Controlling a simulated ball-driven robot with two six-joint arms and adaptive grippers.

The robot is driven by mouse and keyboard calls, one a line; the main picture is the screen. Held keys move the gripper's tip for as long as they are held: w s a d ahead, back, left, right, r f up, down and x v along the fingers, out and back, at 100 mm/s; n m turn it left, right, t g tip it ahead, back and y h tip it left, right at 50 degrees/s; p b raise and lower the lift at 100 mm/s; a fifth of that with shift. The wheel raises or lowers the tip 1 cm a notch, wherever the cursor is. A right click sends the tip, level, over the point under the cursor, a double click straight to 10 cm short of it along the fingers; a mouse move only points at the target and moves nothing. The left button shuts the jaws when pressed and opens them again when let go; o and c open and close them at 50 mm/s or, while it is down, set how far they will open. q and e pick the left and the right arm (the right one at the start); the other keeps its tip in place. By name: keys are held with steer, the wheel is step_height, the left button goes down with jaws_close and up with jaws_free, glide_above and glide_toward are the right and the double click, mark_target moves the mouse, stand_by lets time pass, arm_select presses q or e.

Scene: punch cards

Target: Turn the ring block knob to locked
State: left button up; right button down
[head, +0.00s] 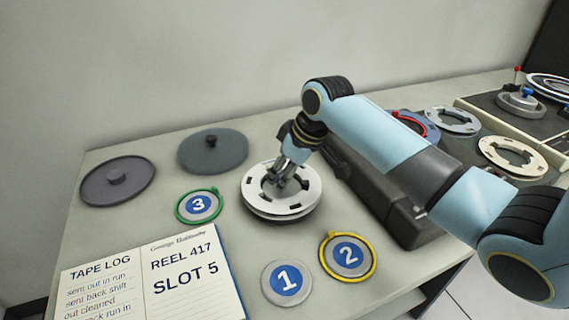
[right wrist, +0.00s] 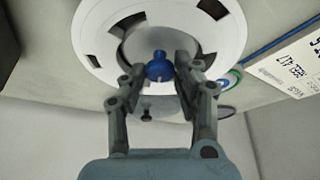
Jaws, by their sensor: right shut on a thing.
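A white slotted ring (head: 290,209) lies flat on a dark round base in the middle of the table. It also shows in the right wrist view (right wrist: 113,22). A blue knob (right wrist: 159,68) stands in the ring's centre hole, between my right fingertips. My right gripper (head: 279,180) reaches down into the ring and is shut on this knob; it also shows in the right wrist view (right wrist: 159,72). In the head view the fingers hide the knob. I cannot read any locked mark. My left gripper is out of view.
Round markers 1 (head: 286,282), 2 (head: 348,254) and 3 (head: 198,205) lie around the ring. An open log book (head: 150,275) is at front left. Two grey lids (head: 118,182) (head: 213,150) lie behind it. A dark case (head: 385,200) sits close to the ring's right, under my arm.

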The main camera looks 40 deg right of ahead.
steer(key=m+p, duration=0.2)
steer(key=m+h+p, duration=0.1)
steer(key=m+p, duration=0.1)
steer(key=p, duration=0.1)
steer(key=m+h+p, duration=0.1)
steer(key=m+p, duration=0.1)
steer(key=p, duration=0.1)
steer(key=shift+a+r, duration=0.2)
steer(key=shift+a, duration=0.1)
steer(key=m+h+p, duration=0.1)
steer(key=m, duration=0.2)
steer(key=shift+a+f+m+g+h+p, duration=0.15)
steer(key=shift+m+g+h+p, duration=0.4)
steer(key=shift+m, duration=0.85)
steer(key=shift+w+t, duration=0.1)
steer(key=shift+t, duration=0.15)
steer(key=c, duration=1)
jaws_free()
steer(key=v, duration=1.2)
